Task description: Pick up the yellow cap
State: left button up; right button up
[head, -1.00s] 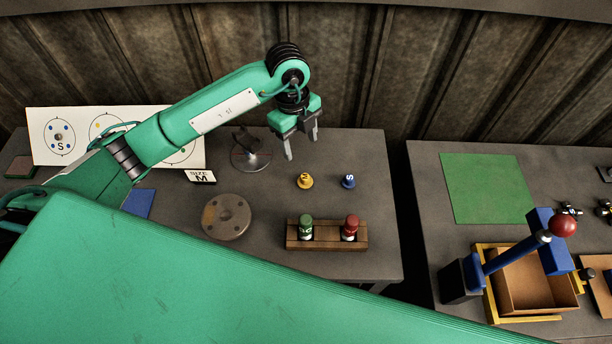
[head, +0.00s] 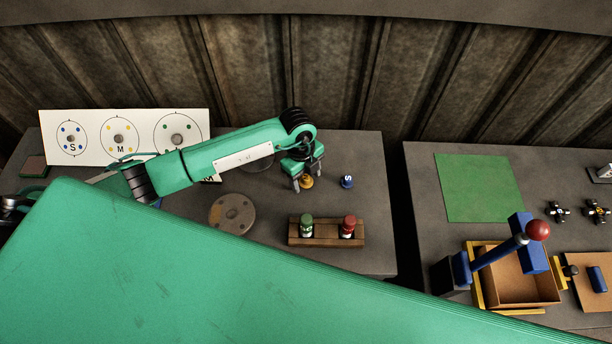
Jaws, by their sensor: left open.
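The yellow cap (head: 306,183) stands on the grey table below my left gripper. My left gripper (head: 308,184) is open and points down, with its fingers around or just beside the cap; I cannot tell whether they touch it. The top of the cap is partly hidden by the gripper. My right gripper does not show.
A blue cap (head: 347,182) stands close to the right of the gripper. A wooden rack (head: 327,241) with a green bottle (head: 306,226) and a red bottle (head: 348,226) is nearer. A metal disc (head: 232,214) lies to the left. A white board (head: 90,147) stands behind.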

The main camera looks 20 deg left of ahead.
pick_arm(q)
jog(key=shift+f, duration=0.15)
jog(key=shift+c, duration=0.3)
jog(key=c, duration=1)
